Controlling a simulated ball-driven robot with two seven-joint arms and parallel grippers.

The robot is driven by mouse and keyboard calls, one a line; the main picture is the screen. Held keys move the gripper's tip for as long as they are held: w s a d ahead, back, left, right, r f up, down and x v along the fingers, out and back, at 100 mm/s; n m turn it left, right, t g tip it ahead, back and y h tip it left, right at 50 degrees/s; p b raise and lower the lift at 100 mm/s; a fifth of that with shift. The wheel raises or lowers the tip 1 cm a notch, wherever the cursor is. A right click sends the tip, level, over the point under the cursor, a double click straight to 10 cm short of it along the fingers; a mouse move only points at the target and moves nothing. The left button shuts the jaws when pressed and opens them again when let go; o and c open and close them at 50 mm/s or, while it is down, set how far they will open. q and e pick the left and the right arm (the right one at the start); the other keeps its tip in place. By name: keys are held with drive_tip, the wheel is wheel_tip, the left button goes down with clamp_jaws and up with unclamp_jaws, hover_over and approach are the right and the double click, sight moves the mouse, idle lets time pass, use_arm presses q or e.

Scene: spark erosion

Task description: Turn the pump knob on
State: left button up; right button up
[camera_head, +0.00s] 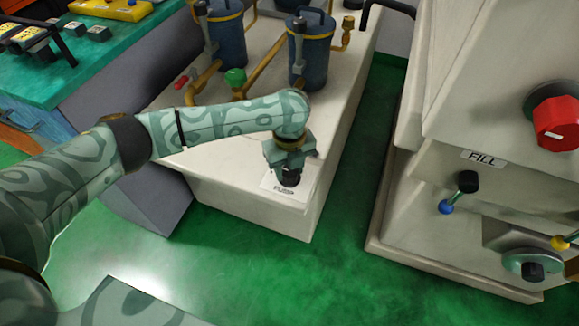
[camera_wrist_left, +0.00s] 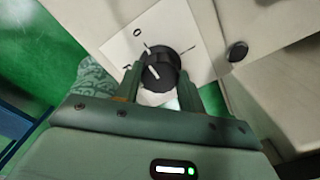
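The pump knob (camera_wrist_left: 160,68) is a black round knob with a white line on its face, set on a white label plate with a 0 and tick marks. In the head view the knob (camera_head: 290,178) sits at the front end of the cream tank unit, above a plate lettered PUMP. My left gripper (camera_head: 289,160) is right at it, coming from above. In the left wrist view the left gripper's fingers (camera_wrist_left: 160,85) lie on either side of the knob. Whether they press on it cannot be told. My right gripper is not in view.
The cream tank unit (camera_head: 230,190) carries blue canisters (camera_head: 228,40) and brass pipes. At the right stands a cream machine (camera_head: 400,235) with a red knob (camera_head: 557,123), a FILL label and a blue-tipped lever (camera_head: 456,193). Green floor lies between them. A green bench (camera_head: 90,70) is at the upper left.

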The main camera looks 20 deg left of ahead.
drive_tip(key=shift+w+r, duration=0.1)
use_arm(q)
drive_tip(key=m+p, duration=0.2)
drive_tip(key=m, duration=0.1)
drive_tip(key=shift+r, duration=0.1)
drive_tip(key=m+p, duration=0.1)
drive_tip(key=m, duration=1.3)
drive_tip(key=shift+f+m, duration=0.2)
drive_tip(key=shift+m, duration=0.1)
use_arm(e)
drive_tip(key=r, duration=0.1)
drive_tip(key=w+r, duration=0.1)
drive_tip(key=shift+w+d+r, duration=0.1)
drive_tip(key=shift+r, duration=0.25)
use_arm(q)
drive_tip(key=shift+m, duration=0.3)
drive_tip(key=o, duration=1)
drive_tip(key=shift+c, duration=0.2)
